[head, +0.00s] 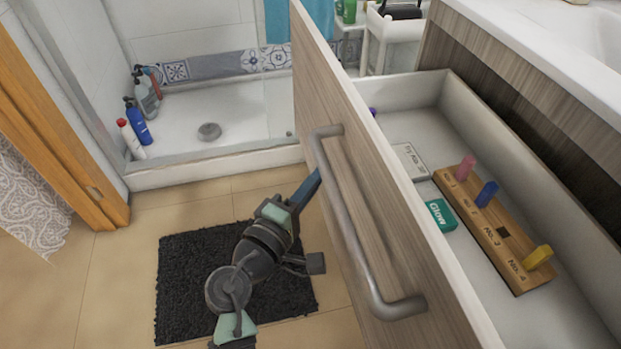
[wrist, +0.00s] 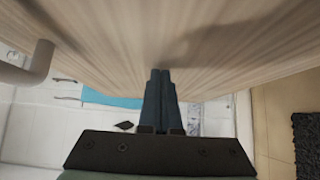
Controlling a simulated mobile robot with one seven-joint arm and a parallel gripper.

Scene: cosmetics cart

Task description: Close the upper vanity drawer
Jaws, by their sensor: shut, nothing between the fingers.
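The upper vanity drawer is pulled far out; its wood-grain front (head: 345,115) faces my arm, and its white interior (head: 560,280) is exposed on the right of the head view. A grey bar handle (head: 350,225) is on the front; part of it shows at the left of the wrist view (wrist: 38,68). My gripper (head: 312,180) is shut and empty, with its fingertips at the drawer front beside the handle. In the wrist view the closed fingers (wrist: 160,80) point at the wood front (wrist: 200,40); I cannot tell whether they touch it.
Inside the drawer are a wooden peg board (head: 490,230) with coloured pegs, a green "Glow" box (head: 440,214) and a pale flat box (head: 410,160). The sink counter (head: 520,45) is at the right. A dark mat (head: 190,285) lies on the floor; a shower tray (head: 230,110) with bottles is behind.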

